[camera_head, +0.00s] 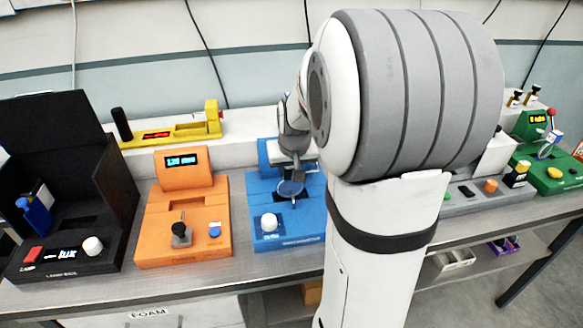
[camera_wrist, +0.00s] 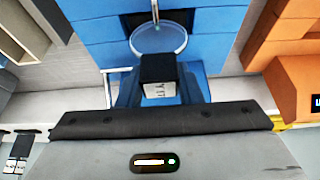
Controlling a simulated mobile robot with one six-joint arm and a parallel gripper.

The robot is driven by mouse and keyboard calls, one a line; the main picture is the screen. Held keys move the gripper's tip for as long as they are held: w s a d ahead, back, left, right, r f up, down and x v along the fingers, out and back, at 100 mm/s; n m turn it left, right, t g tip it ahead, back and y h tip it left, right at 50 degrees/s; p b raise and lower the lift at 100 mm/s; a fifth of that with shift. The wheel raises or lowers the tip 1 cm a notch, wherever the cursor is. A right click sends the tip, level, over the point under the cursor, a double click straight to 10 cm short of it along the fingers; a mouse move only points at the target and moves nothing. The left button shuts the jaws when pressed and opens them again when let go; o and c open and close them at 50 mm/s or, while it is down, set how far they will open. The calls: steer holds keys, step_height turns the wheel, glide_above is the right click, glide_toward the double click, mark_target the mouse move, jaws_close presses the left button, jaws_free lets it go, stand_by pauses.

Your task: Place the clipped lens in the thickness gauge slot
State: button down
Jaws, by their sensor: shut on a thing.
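My gripper (camera_head: 293,150) is above the blue instrument (camera_head: 287,235) in the head view, partly hidden by my own arm. It is shut on a small black clip (camera_wrist: 158,70) that carries a clear round lens. The lens (camera_head: 290,188) is over the blue instrument, near a dark slot; the wrist view shows it too (camera_wrist: 158,40). In the wrist view the dark slot (camera_wrist: 135,20) of the blue instrument lies beside and partly behind the lens. I cannot tell whether the lens touches the instrument. The label on the blue instrument is too small to read.
An orange instrument (camera_head: 185,232) with a lit display stands left of the blue one. A black box (camera_head: 65,190) is farther left. A yellow instrument (camera_head: 172,130) sits on the white ledge behind. A green instrument (camera_head: 550,170) and a grey one (camera_head: 490,195) stand right.

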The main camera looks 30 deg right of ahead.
steer(key=shift+f, duration=0.2)
steer(key=c, duration=1)
jaws_free()
steer(key=shift+r, duration=0.1)
steer(key=shift+s+r, duration=0.1)
steer(key=shift+r, duration=0.4)
steer(key=v, duration=1.1)
steer(key=s+a+f+n, duration=0.1)
steer(key=s+a+f, duration=0.1)
steer(key=s+a, duration=0.2)
steer(key=s+a+f+n+g, duration=0.1)
steer(key=s+a+f, duration=0.2)
steer(key=s, duration=0.3)
steer(key=s+a+f+n+y, duration=0.1)
steer(key=s+a+f, duration=0.2)
steer(key=s+a, duration=0.2)
steer(key=shift+a+g, duration=0.4)
steer(key=shift+r, duration=0.1)
